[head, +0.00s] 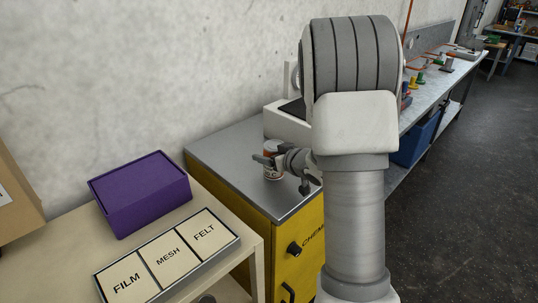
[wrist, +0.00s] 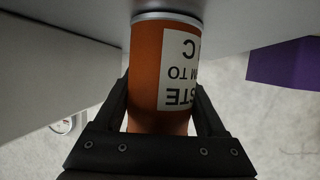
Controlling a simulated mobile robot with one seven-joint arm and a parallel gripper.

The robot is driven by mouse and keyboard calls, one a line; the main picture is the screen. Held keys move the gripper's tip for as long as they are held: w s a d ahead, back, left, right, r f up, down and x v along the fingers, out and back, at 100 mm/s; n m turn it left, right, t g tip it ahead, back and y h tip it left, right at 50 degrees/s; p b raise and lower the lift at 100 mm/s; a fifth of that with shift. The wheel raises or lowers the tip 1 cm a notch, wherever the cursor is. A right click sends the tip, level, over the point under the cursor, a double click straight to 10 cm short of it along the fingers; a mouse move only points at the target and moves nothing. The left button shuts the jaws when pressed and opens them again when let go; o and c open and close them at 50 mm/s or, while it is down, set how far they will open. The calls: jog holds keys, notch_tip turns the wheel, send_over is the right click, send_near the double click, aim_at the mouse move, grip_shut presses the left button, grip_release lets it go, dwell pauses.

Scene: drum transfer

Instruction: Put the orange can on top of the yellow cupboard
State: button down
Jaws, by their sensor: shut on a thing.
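The orange can (head: 271,148) with a white label is between the fingers of my gripper (head: 276,166), over the metal top of the yellow cupboard (head: 222,153). In the wrist view the can (wrist: 146,65) shows inverted, with its silver rim at or very near a grey surface. My gripper (wrist: 162,105) is shut on it, one finger on each side. The can looks upright. I cannot tell whether it touches the cupboard top. My arm hides the cupboard's right part.
A purple box (head: 140,194) and a tray labelled FILM, MESH and FELT (head: 168,256) sit on the beige table at left. A white-and-black device (head: 287,118) stands behind the can. A long workbench (head: 430,92) runs back at right. The cupboard top left of the can is clear.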

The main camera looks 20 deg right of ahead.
grip_release()
